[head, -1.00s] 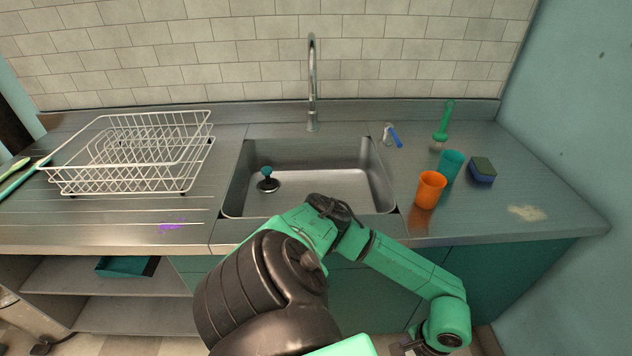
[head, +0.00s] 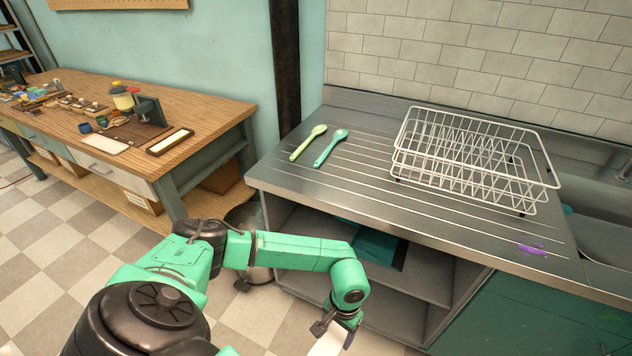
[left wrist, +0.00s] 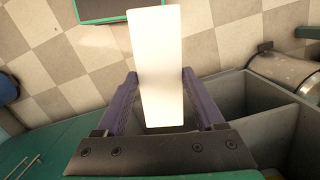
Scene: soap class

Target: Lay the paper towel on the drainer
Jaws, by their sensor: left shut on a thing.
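The paper towel shows as a plain white piece (left wrist: 158,50) in the left wrist view, between the two purple fingers of my left gripper (left wrist: 160,78). The gripper is shut on it. In the head view only a bit of the white towel (head: 328,343) shows at the bottom edge, below my left gripper (head: 337,332), in front of the counter and lower than its top. The grooved metal drainer (head: 362,177) is the counter surface left of the sink. A white wire dish rack (head: 470,165) stands on it at the back right. My right gripper is not in view.
A green spoon (head: 308,143) and a teal spoon (head: 330,148) lie on the drainer's left part. A purple stain (head: 532,249) is near its front right. Open shelves are below. A wooden workbench (head: 200,103) stands left. The drainer's front middle is clear.

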